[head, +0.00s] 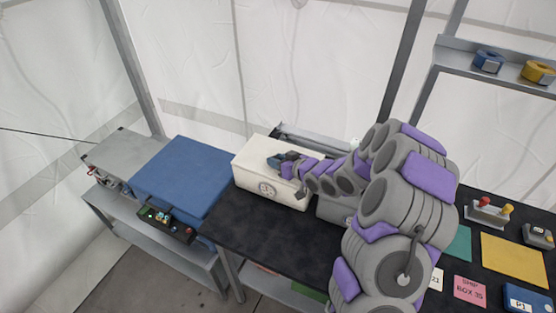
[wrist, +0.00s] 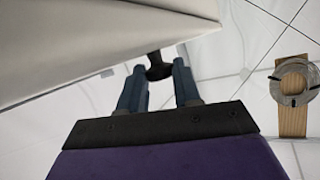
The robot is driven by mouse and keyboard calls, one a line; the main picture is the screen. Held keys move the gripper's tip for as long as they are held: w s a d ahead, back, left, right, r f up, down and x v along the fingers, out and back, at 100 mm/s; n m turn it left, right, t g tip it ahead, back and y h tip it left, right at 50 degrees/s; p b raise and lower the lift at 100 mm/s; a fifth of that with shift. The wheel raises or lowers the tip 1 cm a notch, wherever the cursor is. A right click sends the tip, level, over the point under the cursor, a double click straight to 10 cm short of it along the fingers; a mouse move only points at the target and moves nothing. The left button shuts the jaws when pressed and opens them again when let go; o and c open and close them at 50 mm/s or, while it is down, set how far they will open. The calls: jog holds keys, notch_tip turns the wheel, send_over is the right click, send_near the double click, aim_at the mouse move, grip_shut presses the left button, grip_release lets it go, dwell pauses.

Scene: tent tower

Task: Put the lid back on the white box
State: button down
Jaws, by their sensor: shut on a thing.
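The white box (head: 240,184) stands on the black-topped table, with a round dark emblem on its front. Its top looks covered by a pale, flat lid (head: 262,147); I cannot tell whether the lid is fully seated or slightly raised. My gripper (head: 278,160) is at the top of the box, reaching in from the right. In the wrist view, the two blue-grey fingers of my gripper (wrist: 160,76) are closed on a small dark knob (wrist: 158,69). A cream surface, likely the lid (wrist: 90,45), fills the upper left there. My arm hides the box's right side.
A blue case (head: 183,173) is left of the box, with a small control panel (head: 167,224) in front. The black table (head: 265,240) is bare before the box. Cards and small devices lie at right. A shelf (head: 465,53) holds tape rolls. A grey ring (wrist: 294,83) shows in the wrist view.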

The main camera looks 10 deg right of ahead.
jog(key=shift+f, duration=0.1)
jog(key=c, duration=0.7)
grip_release()
jog(key=p+v, duration=0.2)
jog(key=v, duration=1.5)
jog(key=shift+s+d+p, duration=0.1)
jog(key=shift+d+p, duration=0.05)
jog(key=shift+p, duration=0.15)
